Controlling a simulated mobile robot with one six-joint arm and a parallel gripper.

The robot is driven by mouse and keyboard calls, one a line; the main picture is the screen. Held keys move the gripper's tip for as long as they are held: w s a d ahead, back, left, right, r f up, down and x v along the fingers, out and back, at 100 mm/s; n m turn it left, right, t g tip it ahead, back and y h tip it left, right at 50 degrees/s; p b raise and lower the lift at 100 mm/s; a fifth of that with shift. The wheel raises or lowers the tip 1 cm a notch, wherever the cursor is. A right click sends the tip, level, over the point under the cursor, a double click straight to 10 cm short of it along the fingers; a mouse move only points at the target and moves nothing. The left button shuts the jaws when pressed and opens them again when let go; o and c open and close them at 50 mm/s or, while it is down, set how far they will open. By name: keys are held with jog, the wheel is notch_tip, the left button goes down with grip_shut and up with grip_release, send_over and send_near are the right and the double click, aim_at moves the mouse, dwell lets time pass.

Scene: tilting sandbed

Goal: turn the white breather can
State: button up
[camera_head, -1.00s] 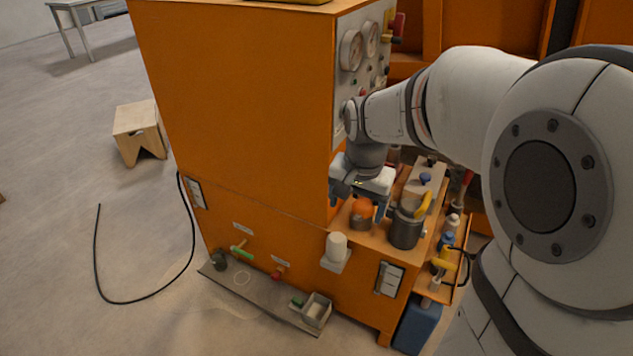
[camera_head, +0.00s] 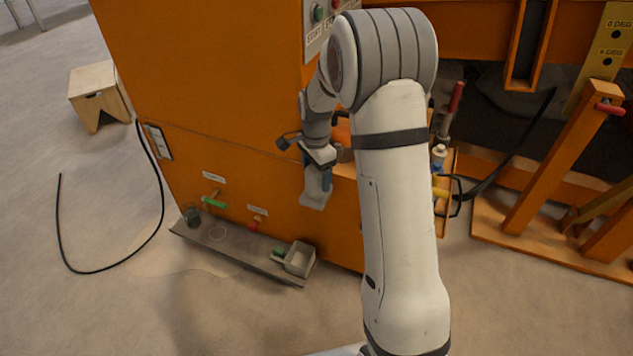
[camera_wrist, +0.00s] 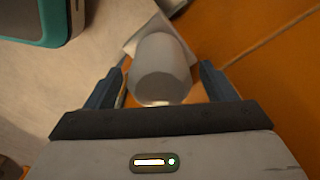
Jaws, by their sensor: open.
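The white breather can (camera_wrist: 162,68) is a pale cylinder on a light bracket (camera_wrist: 141,40) fixed to the orange cabinet. In the wrist view it sits between the two dark fingers of my gripper (camera_wrist: 163,76). The fingers are open, one on each side, with a visible gap beside the can. In the head view my gripper (camera_head: 318,178) points down in front of the cabinet and hides most or all of the can. The bracket (camera_head: 313,202) shows just below it.
The orange cabinet (camera_head: 215,90) stands behind my gripper. Below are a green-handled valve (camera_head: 214,202), a red-handled valve (camera_head: 255,225) and a grey floor tray (camera_head: 225,248) with a small open box (camera_head: 299,260). A black hose (camera_head: 62,235) lies on the floor at left.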

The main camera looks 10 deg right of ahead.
jog(key=shift+f, duration=1.2)
jog(key=c, duration=1)
